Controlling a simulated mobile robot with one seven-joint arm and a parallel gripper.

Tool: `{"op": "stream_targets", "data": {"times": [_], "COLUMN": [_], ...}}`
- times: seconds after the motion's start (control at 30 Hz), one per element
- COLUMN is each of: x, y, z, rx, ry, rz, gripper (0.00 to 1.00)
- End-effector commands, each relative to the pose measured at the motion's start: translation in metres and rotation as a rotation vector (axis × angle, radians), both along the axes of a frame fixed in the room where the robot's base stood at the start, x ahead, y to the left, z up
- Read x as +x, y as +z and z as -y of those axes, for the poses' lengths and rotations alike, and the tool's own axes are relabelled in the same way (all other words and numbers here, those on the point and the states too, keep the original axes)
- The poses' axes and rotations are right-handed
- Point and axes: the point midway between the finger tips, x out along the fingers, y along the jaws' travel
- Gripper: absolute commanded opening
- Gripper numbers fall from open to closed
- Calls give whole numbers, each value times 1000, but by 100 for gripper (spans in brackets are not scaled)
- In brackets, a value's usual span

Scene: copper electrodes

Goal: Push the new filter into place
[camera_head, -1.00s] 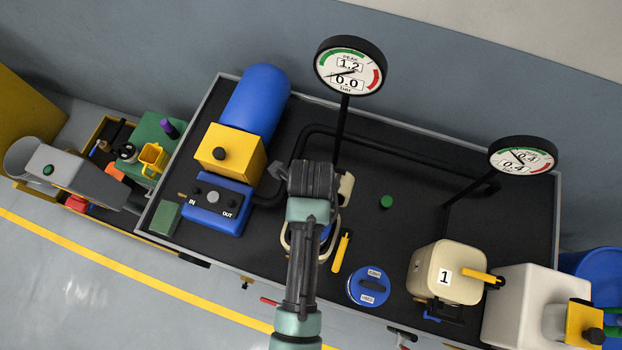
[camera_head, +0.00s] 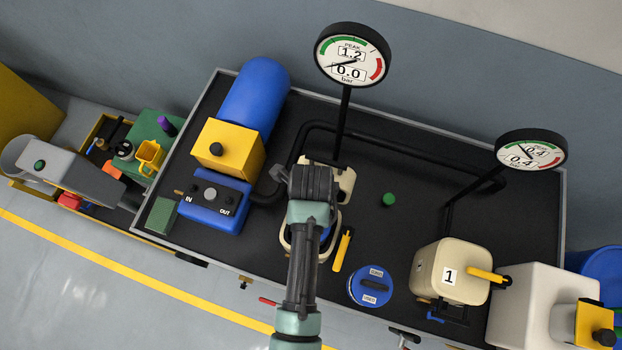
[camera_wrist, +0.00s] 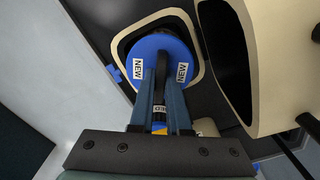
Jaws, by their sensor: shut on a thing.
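The new filter (camera_wrist: 152,52) is a blue disc with white NEW labels in the wrist view. It sits inside the cream rim of an open housing (camera_wrist: 122,42); how deep it sits I cannot tell. My gripper (camera_wrist: 161,75) is shut on the filter's dark middle grip. The housing's cream lid (camera_wrist: 262,50) stands open at the right of the wrist view. In the head view my arm hides most of the filter and housing; the housing's rim (camera_head: 287,236) and the open lid (camera_head: 343,180) show beside it.
A yellow handle (camera_head: 342,250) lies right of the housing. Another blue disc filter (camera_head: 370,286) and a green knob (camera_head: 388,199) are on the dark bench. A closed cream housing marked 1 (camera_head: 448,272) stands right. Two gauges (camera_head: 352,55) (camera_head: 531,149) rise behind, with black pipe between.

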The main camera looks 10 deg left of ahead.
Motion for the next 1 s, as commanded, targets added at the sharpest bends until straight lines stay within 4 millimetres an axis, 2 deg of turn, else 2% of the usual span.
{"op": "stream_targets", "data": {"times": [0.73,0.77,0.8,0.93,1.0], "x": [1,1,1,0,0], "y": [-31,-30,-29,-29,-29], "z": [0,0,0,0,0], "rx": [0,0,0,-1,0], "ry": [0,0,0,0,0], "rz": [1,1,1,1,0], "gripper": [0,18,25,49,50]}}
